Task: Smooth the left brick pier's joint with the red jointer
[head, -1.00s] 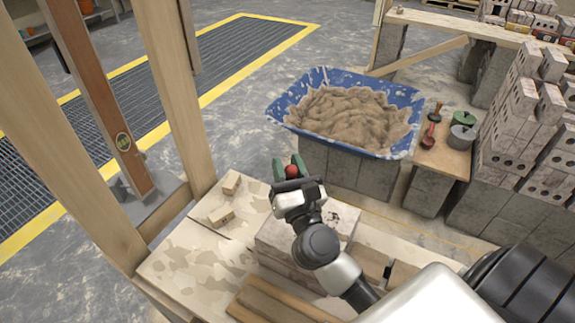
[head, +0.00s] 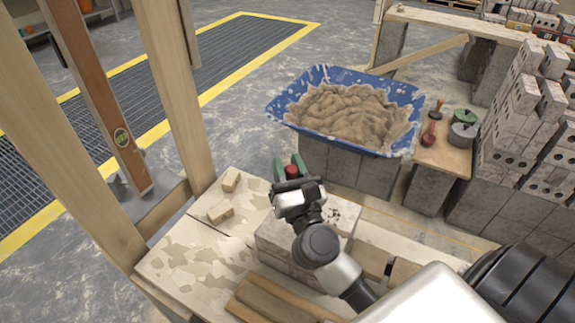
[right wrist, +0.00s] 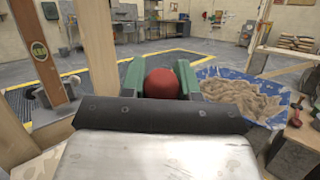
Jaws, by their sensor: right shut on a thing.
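My right gripper (head: 291,169) has green fingers shut on a red, rounded piece, which looks like the handle of the red jointer (head: 292,171). In the right wrist view the red end of the jointer (right wrist: 161,83) sits between the fingers (right wrist: 160,80). The rest of the tool is hidden. The gripper is above the far side of a pale, stained brick pier (head: 277,241), partly covered by my arm. I cannot see its joint clearly or tell whether the tool touches it. My left gripper is not in view.
A blue tub (head: 403,93) of mortar stands on grey blocks beyond the pier. A red-handled tool (head: 429,135), a green tub (head: 464,116) and a grey pot (head: 462,134) are on a board to the right. Wooden posts (head: 170,80) rise at left. Small wood blocks (head: 220,213) lie nearby.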

